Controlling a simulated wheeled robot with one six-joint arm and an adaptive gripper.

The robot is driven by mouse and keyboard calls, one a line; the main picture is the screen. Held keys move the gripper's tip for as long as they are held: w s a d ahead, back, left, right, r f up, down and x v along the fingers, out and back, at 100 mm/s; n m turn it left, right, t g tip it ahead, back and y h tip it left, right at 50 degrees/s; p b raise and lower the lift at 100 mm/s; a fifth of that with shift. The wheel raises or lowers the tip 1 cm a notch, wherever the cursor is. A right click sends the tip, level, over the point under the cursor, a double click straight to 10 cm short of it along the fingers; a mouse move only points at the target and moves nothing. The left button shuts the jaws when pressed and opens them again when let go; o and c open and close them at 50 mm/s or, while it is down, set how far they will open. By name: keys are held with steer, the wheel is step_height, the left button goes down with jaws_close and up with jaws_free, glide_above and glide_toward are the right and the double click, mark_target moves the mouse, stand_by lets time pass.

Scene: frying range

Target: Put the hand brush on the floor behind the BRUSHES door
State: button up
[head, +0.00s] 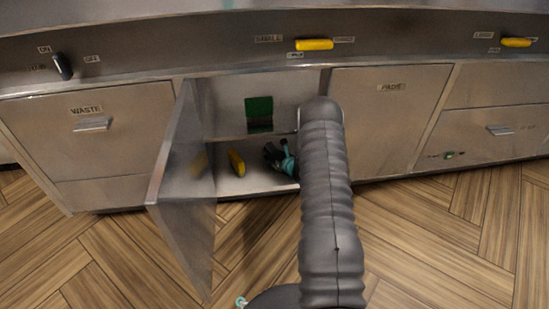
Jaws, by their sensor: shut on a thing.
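The cupboard (226,187) in the middle of the range is open. Its metal door (186,205) is swung out to the left, and no BRUSHES label can be read on it. My gripper (272,156), dark with teal parts, is inside the opening, low and near the cupboard floor. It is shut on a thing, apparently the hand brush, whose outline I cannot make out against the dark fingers. A yellow object (237,162) is just left of the gripper, at the cupboard floor. I cannot tell whether it touches the gripper. My arm hides the cupboard's right side.
A green piece (259,112) is at the back of the cupboard. A WASTE drawer (93,124) is to the left and another labelled panel (391,115) to the right, both shut. Yellow handles (314,45) and a black lever (62,67) are on the front above. The wooden floor (440,250) is clear.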

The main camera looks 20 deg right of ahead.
steer(key=o, duration=0.8)
steer(key=shift+f, duration=0.15)
steer(key=o, duration=0.5)
steer(key=shift+r, duration=0.2)
steer(key=p+v, duration=0.1)
steer(key=v, duration=1.1)
